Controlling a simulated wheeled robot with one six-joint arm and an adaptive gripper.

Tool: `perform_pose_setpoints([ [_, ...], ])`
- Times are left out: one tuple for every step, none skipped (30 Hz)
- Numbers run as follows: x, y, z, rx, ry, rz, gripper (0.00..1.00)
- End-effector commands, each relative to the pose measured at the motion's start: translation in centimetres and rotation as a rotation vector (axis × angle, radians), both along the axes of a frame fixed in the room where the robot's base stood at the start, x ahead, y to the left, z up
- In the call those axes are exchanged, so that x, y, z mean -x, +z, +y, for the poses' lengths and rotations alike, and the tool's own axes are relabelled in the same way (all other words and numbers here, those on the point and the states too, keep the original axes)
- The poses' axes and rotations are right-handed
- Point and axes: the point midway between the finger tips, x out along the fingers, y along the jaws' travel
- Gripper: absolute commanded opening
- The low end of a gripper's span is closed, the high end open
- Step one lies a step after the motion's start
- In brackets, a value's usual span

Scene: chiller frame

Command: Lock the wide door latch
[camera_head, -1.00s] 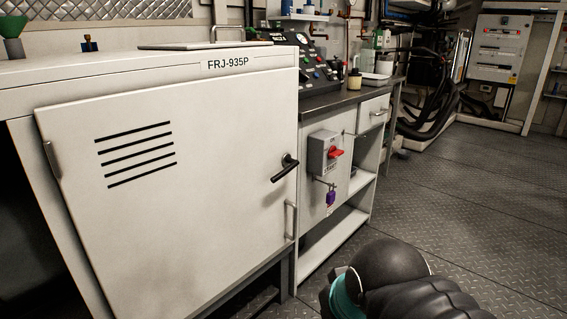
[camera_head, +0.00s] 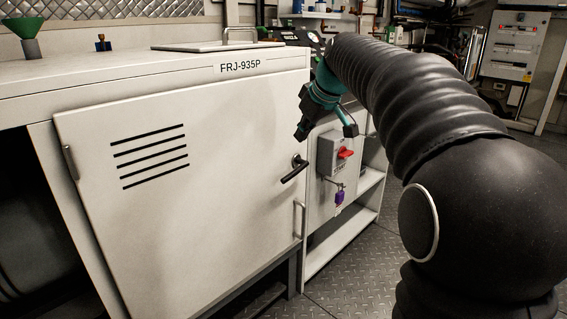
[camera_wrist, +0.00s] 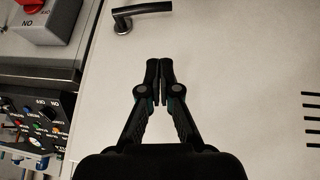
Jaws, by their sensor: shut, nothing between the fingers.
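The wide white door (camera_head: 215,180) of the FRJ-935P cabinet fills the left of the head view and looks nearly closed, slightly tilted in its frame. Its black lever latch (camera_head: 294,170) is near the right edge and slants down to the left. In the wrist view the lever (camera_wrist: 142,10) is at the top, beyond my fingertips, apart from them. My gripper (camera_head: 301,134) is above the latch in the head view. In the wrist view my gripper (camera_wrist: 159,62) has its fingers together with nothing between them, in front of the white door.
A grey switch box with a red knob (camera_head: 345,153) and a purple padlock (camera_head: 340,196) stand right of the door. A vertical handle (camera_head: 299,219) is below the latch. A control panel (camera_wrist: 42,122) shows at left in the wrist view. Open floor (camera_head: 350,270) lies below.

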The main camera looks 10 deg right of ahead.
Motion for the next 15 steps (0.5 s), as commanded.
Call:
perform_pose_setpoints([
  [-0.8, 0.2, -0.1, 0.001, 0.012, -0.005, 0.00],
  [-1.1, 0.2, -0.2, 0.003, 0.019, -0.007, 0.00],
  [-1.4, 0.3, -0.2, 0.004, 0.027, -0.011, 0.00],
  [-1.6, 0.3, -0.2, 0.005, 0.031, -0.012, 0.00],
  [-1.7, 0.3, -0.2, 0.006, 0.034, -0.013, 0.00],
  [-1.8, 0.3, -0.2, 0.007, 0.036, -0.013, 0.00],
  [-1.8, 0.3, -0.2, 0.005, 0.036, -0.014, 0.00],
  [-1.8, 0.3, -0.2, 0.006, 0.037, -0.014, 0.00],
  [-1.8, 0.4, -0.2, 0.007, 0.037, -0.014, 0.00],
  [-1.8, 0.3, -0.2, 0.006, 0.036, -0.014, 0.00],
  [-1.8, 0.4, -0.2, 0.006, 0.036, -0.014, 0.00],
  [-1.8, 0.4, -0.2, 0.006, 0.036, -0.014, 0.00],
  [-1.8, 0.4, -0.2, 0.006, 0.036, -0.014, 0.00],
  [-1.8, 0.4, -0.2, 0.006, 0.036, -0.014, 0.00],
  [-1.8, 0.3, -0.2, 0.006, 0.036, -0.014, 0.00],
])
